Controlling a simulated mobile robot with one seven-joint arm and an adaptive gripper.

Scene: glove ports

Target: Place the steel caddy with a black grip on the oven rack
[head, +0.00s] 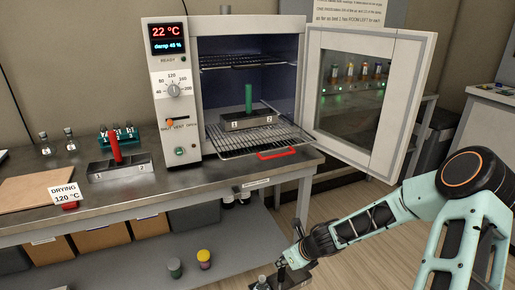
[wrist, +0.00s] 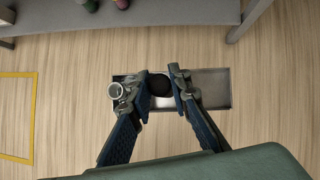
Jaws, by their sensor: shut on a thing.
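The steel caddy (wrist: 212,88) with a black grip (wrist: 159,85) is held low over the floor, below bench height. My gripper (wrist: 162,78) is shut on the black grip, one finger on each side. A round glass-like vessel (wrist: 117,91) shows at the caddy's left end. In the head view my gripper (head: 291,260) and the caddy (head: 296,277) are at the bottom edge, and part of the caddy is cut off. The oven rack (head: 240,148) sticks out of the open oven, with a red handle (head: 278,153) at its front. A caddy with a green grip (head: 248,98) stands on it.
The oven door (head: 365,95) stands open to the right of the rack. A caddy with a red grip (head: 115,148) and a drying sign (head: 66,192) are on the bench (head: 150,187). The rack's front part is bare. Jars (head: 204,258) stand on the lower shelf.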

